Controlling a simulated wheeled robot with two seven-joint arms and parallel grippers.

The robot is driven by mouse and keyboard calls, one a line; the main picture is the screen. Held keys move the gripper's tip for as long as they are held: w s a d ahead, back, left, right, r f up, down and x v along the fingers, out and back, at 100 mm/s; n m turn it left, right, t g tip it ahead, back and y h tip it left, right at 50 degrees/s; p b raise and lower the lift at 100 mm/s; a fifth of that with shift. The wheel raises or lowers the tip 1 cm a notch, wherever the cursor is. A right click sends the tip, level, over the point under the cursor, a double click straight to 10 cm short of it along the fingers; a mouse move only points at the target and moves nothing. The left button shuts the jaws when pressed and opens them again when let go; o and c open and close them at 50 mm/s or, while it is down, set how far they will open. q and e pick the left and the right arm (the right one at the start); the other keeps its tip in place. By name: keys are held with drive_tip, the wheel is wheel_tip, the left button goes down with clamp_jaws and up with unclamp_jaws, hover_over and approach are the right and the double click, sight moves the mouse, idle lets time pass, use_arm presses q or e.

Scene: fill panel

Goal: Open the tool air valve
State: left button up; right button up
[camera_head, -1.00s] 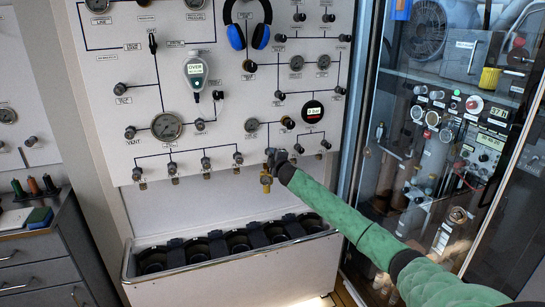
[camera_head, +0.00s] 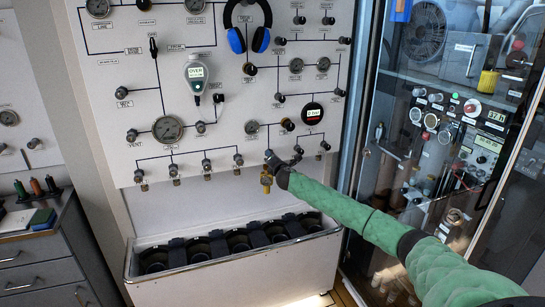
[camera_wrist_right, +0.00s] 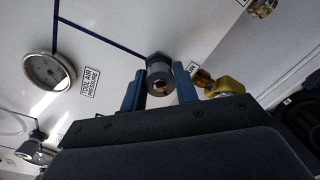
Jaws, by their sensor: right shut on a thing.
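My right gripper (camera_head: 273,160) comes in from the right and is at the lower edge of the white panel (camera_head: 215,178), above a brass fitting (camera_head: 266,181). In the right wrist view, its two blue fingers (camera_wrist_right: 159,86) are on either side of a dark round valve knob (camera_wrist_right: 158,74), shut on it. The gauge (camera_wrist_right: 48,72) with the label "TOOL AIR PRESSURE" (camera_wrist_right: 90,81) is to the left of this knob. In the head view the gripper mostly hides the knob. My left gripper is not in view.
Other knobs stick out close by, one just right of the gripper (camera_head: 298,149) and several along the bottom row. A brass fitting (camera_wrist_right: 222,86) lies close to the right finger. A bin (camera_head: 235,262) stands below the panel. A glass cabinet (camera_head: 440,130) is at right.

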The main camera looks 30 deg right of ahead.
drive_tip(key=n+p, duration=0.1)
drive_tip(key=n, duration=0.3)
drive_tip(key=shift+a+p, duration=0.1)
drive_tip(key=shift+p, duration=0.2)
drive_tip(key=shift+f+n+p, duration=0.1)
drive_tip(key=shift+n+p, duration=0.55)
drive_tip(key=shift+n, duration=1.25)
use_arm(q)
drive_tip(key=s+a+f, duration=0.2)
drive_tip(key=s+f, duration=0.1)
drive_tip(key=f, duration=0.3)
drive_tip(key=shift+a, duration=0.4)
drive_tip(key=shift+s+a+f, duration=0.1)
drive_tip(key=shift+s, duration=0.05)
use_arm(e)
drive_tip(key=shift+f+n, duration=0.1)
drive_tip(key=shift+n, duration=0.2)
drive_tip(key=o, duration=1)
drive_tip(key=shift+c, duration=0.2)
drive_tip(key=shift+s, duration=0.1)
